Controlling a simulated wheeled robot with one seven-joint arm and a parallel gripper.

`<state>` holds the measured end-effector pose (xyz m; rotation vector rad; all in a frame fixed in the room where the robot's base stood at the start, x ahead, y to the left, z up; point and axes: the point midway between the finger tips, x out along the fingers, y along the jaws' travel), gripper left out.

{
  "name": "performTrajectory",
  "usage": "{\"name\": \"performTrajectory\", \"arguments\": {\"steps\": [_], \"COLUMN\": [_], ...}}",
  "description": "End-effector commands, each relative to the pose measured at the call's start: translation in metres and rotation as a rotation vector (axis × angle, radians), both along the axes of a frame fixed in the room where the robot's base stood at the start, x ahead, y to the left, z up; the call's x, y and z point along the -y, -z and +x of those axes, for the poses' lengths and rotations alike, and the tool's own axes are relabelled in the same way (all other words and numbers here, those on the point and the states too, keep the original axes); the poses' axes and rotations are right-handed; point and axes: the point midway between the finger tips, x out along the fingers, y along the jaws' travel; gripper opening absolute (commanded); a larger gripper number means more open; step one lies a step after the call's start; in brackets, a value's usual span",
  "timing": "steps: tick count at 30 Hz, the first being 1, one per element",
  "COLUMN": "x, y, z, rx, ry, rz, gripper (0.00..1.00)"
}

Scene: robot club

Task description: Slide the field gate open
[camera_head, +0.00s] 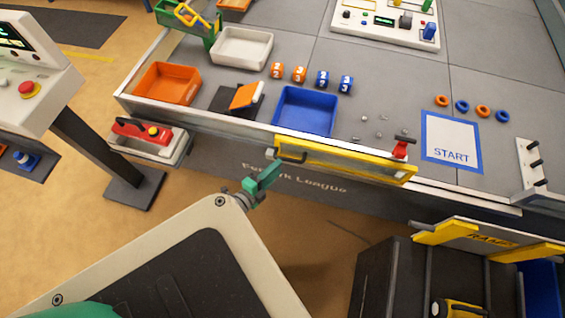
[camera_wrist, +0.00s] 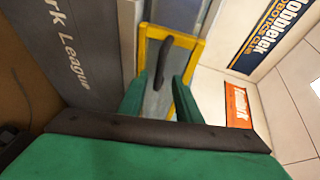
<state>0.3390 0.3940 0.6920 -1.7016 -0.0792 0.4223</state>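The field gate (camera_head: 345,163) is a yellow-framed panel in the front wall of the grey field. Its dark bar handle (camera_head: 291,157) is near the gate's left end. In the wrist view the gate's yellow frame (camera_wrist: 199,50) and the handle (camera_wrist: 165,60) are straight ahead. My gripper (camera_head: 271,173) is just in front of the handle. In the wrist view the green fingers of my gripper (camera_wrist: 158,86) are apart, one on each side of the handle's near end. I cannot tell whether they touch it. A red piece (camera_head: 402,148) stands at the gate's right end.
A blue tray (camera_head: 305,110), an orange tray (camera_head: 168,83) and small grey bits lie behind the wall. A START mat (camera_head: 452,140) is right of the gate. A dark cart with a yellow-edged board (camera_head: 480,240) stands at lower right. Floor lies open below the gate.

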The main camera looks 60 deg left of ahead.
Motion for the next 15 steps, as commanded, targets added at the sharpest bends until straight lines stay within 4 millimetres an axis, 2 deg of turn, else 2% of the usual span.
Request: {"name": "performTrajectory", "arguments": {"steps": [1,6,15], "x": [0.002,0.008,0.011], "y": [-0.002,-0.007,-0.009], "z": [-0.009,-0.028,-0.036], "rx": [-0.001,-0.002,0.000], "ry": [-0.003,-0.003,-0.001], "rz": [0.000,0.001,0.001], "gripper": [0.31,0.31,0.31]}}
